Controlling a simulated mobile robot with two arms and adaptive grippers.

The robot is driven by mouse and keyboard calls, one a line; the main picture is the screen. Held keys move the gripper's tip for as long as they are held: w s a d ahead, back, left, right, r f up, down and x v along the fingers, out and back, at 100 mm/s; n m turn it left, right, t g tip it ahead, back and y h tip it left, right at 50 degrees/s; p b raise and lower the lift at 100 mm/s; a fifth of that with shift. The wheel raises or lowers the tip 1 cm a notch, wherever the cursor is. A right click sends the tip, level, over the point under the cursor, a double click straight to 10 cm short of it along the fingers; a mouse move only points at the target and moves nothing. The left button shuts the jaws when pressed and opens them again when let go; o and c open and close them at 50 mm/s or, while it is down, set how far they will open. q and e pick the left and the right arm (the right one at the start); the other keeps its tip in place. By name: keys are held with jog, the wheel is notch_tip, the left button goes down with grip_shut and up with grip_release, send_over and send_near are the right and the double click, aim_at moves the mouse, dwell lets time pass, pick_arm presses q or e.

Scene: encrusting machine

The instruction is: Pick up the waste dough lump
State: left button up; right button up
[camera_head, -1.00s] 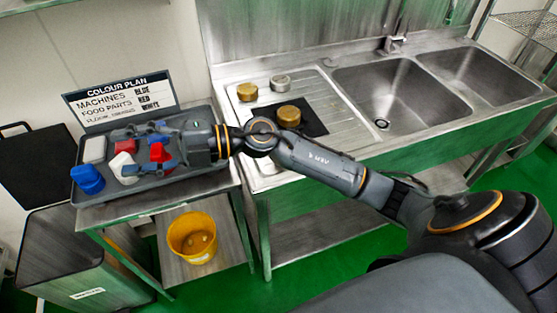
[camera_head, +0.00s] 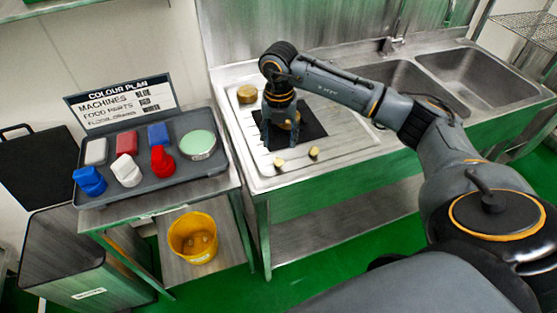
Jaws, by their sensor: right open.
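My right gripper (camera_head: 280,138) points down over the black mat (camera_head: 313,119) on the sink's drainboard, its fingers apart. A gold-brown round piece (camera_head: 288,121) on the mat shows behind and between the fingers; I cannot tell whether they touch it. Two small tan lumps lie on the drainboard in front of the mat, one at the left (camera_head: 279,163) and one at the right (camera_head: 314,153). More tan lumps (camera_head: 199,244) lie in the yellow bucket (camera_head: 180,236). I cannot tell for sure which is the waste dough lump. My left gripper is not in view.
Another gold-brown piece (camera_head: 247,94) stands at the drainboard's back left. A grey tray (camera_head: 142,195) holds white, red and blue parts and a pale green disc (camera_head: 198,145). A colour-plan sign (camera_head: 121,101) stands behind it. Sink basins (camera_head: 470,77) are at right.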

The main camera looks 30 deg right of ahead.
aim_at(279, 160)
notch_tip(279, 160, down, 3)
jog(key=shift+r, duration=0.1)
jog(key=shift+f+p, duration=0.25)
jog(key=shift+p, duration=0.25)
notch_tip(279, 160, down, 4)
jog(key=shift+r+p, duration=0.2)
jog(key=shift+p, duration=0.7)
jog(key=shift+w+f, duration=0.1)
jog(key=shift+f, duration=0.5)
jog(key=c, duration=0.9)
